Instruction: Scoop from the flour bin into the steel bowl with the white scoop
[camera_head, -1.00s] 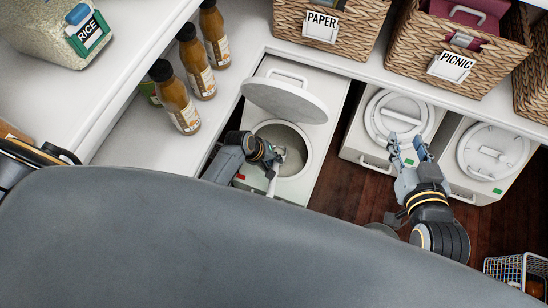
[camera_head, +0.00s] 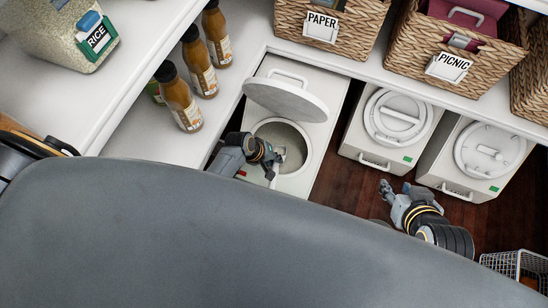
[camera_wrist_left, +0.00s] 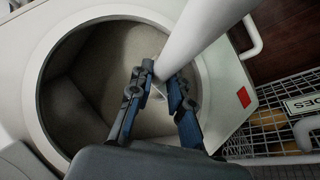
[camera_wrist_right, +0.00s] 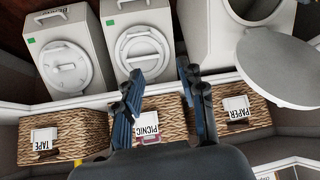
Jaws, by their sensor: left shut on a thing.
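The flour bin (camera_head: 316,150) is the white bin with its round lid (camera_head: 285,100) raised; pale flour lies inside its opening, as the left wrist view shows (camera_wrist_left: 105,75). My left gripper (camera_head: 275,157) is at the bin's mouth, shut on the white scoop (camera_head: 272,179). The scoop's thick white handle (camera_wrist_left: 200,35) runs to the upper right in the left wrist view; its bowl end is mostly hidden. My right gripper (camera_head: 386,188) is low in front of the closed bins, and the right wrist view shows its fingers (camera_wrist_right: 161,85) apart and empty. I see no steel bowl.
Two closed white bins (camera_head: 384,150) (camera_head: 464,186) stand right of the flour bin. Wicker baskets (camera_head: 340,45) (camera_head: 490,70) line the shelf above. Bottles (camera_head: 179,98) and a rice container (camera_head: 70,35) stand at left. A wire basket (camera_head: 515,264) is at lower right. Dark floor between is open.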

